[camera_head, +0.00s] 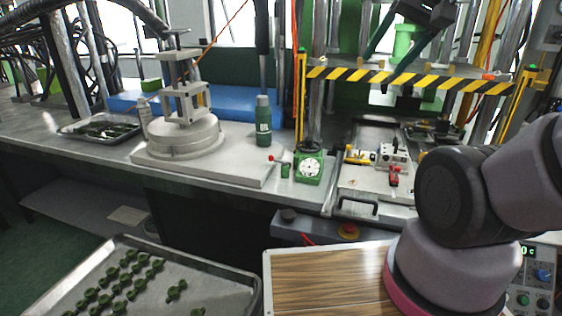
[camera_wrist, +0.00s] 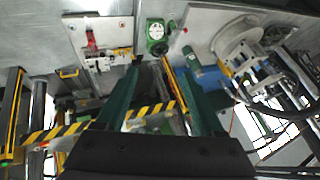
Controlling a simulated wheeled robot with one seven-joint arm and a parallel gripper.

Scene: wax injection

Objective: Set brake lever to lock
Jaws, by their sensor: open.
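A thin lever with a red ball tip (camera_head: 271,158) stands beside the green dial box (camera_head: 308,167), on its left. The ball (camera_wrist: 184,30) and the dial box (camera_wrist: 155,32) also show at the top of the wrist view. I cannot tell for sure that this is the brake lever, or its setting. A red-handled clamp (camera_head: 393,178) sits on the light fixture plate; it also shows in the wrist view (camera_wrist: 91,41). My gripper (camera_wrist: 158,68) is open and empty, its dark green fingers spread wide. It is high above the bench, apart from both levers.
A yellow-black striped bar (camera_head: 410,78) crosses the press above the fixture plate. A round grey wax pot (camera_head: 185,140) and a green bottle (camera_head: 263,122) stand left of the dial box. A tray of green parts (camera_head: 215,287) and a wooden board (camera_head: 325,282) are in front.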

